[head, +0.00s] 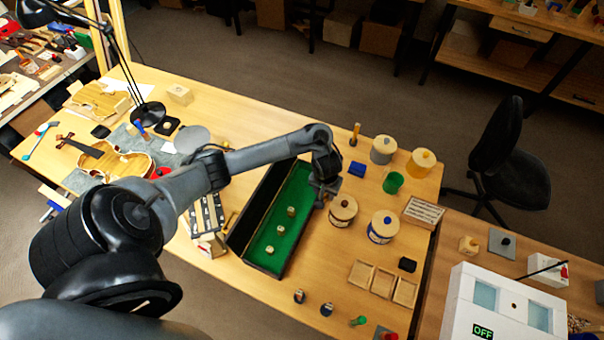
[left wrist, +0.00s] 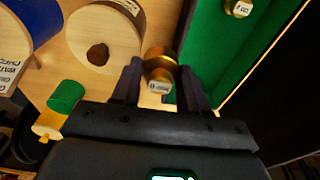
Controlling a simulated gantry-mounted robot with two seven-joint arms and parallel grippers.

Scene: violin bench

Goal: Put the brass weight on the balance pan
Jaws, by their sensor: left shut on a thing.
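My left gripper (head: 322,192) is at the right edge of the green-lined case, beside a round jar. In the left wrist view, its two fingers (left wrist: 158,85) are shut on a small brass weight (left wrist: 158,70) with a pale label. The held weight is hidden by the gripper in the head view. Other brass weights (head: 280,230) stand in the case, and one (left wrist: 238,8) shows in the wrist view. A white device (head: 505,305) with an "OFF" display is at the lower right; I cannot make out its pan. My right gripper is not in view.
Round jars (head: 342,208) stand right of the case (head: 262,212), with a green cup (head: 393,183) behind. Square wooden trays (head: 383,282) lie toward the front. A violin (head: 115,160) lies at the left. A gap separates the bench from the white device's table.

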